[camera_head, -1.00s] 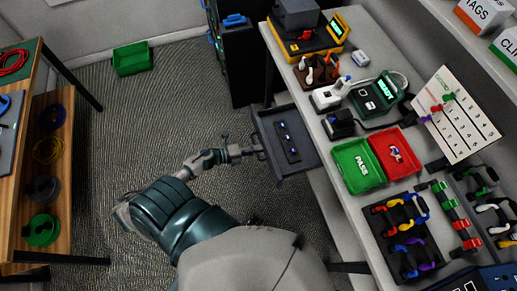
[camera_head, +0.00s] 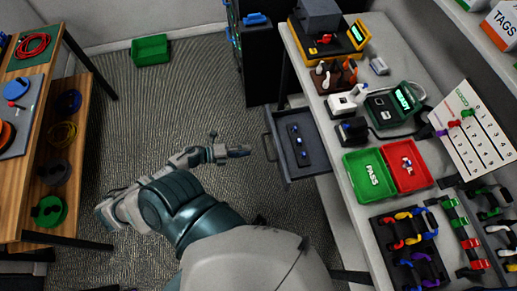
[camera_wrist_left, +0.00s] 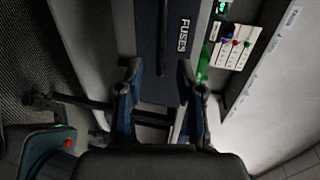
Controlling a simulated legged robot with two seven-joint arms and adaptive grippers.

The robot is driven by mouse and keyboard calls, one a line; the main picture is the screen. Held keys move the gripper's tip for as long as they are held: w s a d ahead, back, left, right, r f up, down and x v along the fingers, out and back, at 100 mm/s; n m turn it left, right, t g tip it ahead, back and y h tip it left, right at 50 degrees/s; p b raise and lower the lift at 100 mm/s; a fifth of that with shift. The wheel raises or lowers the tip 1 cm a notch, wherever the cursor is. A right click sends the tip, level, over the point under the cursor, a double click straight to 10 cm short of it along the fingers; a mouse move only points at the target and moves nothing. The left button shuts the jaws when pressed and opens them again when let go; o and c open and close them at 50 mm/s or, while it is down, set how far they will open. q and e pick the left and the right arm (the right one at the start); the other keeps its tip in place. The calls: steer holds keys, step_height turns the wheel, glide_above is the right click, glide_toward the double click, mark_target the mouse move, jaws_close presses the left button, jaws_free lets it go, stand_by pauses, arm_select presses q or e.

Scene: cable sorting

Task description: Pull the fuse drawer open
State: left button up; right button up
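The fuse drawer (camera_head: 272,136) is a dark grey tray standing out from under the bench's left edge, with a strip of several small fuses (camera_head: 299,145) inside. In the left wrist view the drawer front (camera_wrist_left: 168,90) carries the label "FUSES" and lies just beyond the fingertips. My left gripper (camera_head: 231,146) is left of the drawer front and apart from it, with a gap of floor showing between. In the left wrist view its two fingers (camera_wrist_left: 158,75) are spread, with nothing held between them. My right gripper is not seen.
The bench (camera_head: 345,180) holds a green PASS tray (camera_head: 359,189), a red tray (camera_head: 420,181), a tester (camera_head: 395,108) and cable racks. A wooden shelf (camera_head: 78,150) stands at the left, a green bin (camera_head: 150,49) on the floor. The floor beside my left arm is clear.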

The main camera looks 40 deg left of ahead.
arm_select(q)
steer(key=v, duration=0.3)
steer(key=shift+w+a+f, duration=0.1)
steer(key=shift+w+a, duration=0.05)
steer(key=shift+a, duration=0.05)
steer(key=shift+d, duration=0.15)
step_height(320, 180, down, 22)
steer(key=s+a+n+g+y, duration=0.25)
steer(key=n+y, duration=0.75)
steer(key=n, duration=0.6)
steer(key=s+d+f+n+g, duration=0.7)
steer(key=s+d+f, duration=0.7)
steer(key=d, duration=0.2)
steer(key=shift+s+d+g+h, duration=0.2)
steer(key=shift+s+g+h, duration=0.15)
steer(key=shift+g, duration=0.3)
